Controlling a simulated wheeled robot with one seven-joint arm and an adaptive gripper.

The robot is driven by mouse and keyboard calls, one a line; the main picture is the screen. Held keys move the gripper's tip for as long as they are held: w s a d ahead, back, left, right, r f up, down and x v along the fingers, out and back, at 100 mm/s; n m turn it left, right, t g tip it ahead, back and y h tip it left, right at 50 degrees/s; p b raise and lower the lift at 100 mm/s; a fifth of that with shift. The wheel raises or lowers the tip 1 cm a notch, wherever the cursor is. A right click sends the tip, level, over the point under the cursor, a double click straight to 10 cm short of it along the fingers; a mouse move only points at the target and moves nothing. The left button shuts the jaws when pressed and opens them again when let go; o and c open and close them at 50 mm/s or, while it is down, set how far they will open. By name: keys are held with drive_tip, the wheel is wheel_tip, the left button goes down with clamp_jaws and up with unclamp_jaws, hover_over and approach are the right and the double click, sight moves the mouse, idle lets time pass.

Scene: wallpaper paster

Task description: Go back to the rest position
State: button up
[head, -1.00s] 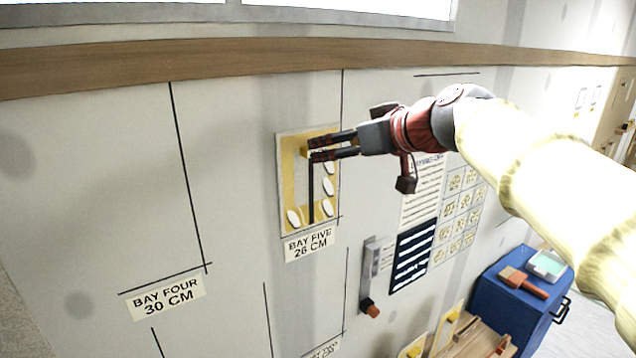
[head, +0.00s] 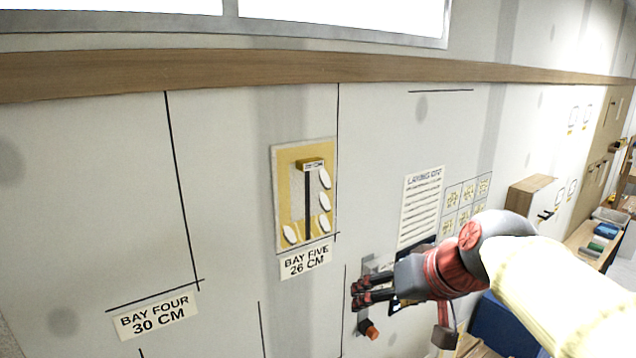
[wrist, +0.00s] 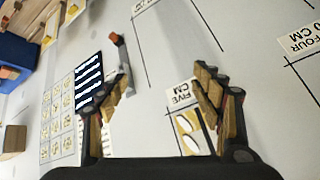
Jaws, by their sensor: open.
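My gripper (head: 358,293) is at the lower middle right of the head view, in front of the wall and below and right of the bay five panel. It is open, with nothing between its fingers; the wrist view also shows the fingers (wrist: 165,90) spread apart. The yellow bay five panel (head: 284,200) hangs on the wall with a small yellow block (head: 310,164) at the top of its dark vertical strip. My forearm covers part of the lower right of the head view.
A grey wall fixture with an orange knob (head: 372,332) is just behind and below my gripper. A dark striped panel (wrist: 89,78) and a white text sheet (head: 420,205) are on the wall. A blue cabinet (head: 492,318) stands at lower right.

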drive_tip(key=s+d+f+h+b, duration=0.1)
drive_tip(key=s+f+b, duration=0.4)
drive_tip(key=f, duration=0.5)
drive_tip(key=s+d+f+g+h+b, duration=0.1)
drive_tip(key=s+d+f+b, duration=0.2)
drive_tip(key=s+f+b, duration=0.3)
drive_tip(key=s+d+f+h+b, duration=0.1)
drive_tip(key=s+d+f+b, duration=0.2)
drive_tip(key=f, duration=1.2)
drive_tip(key=shift+s+f+m+g+h+b, duration=0.15)
drive_tip(key=shift+s+m+g+h+b, duration=0.2)
drive_tip(key=shift+s+b, duration=1.45)
drive_tip(key=shift+s+p, duration=0.55)
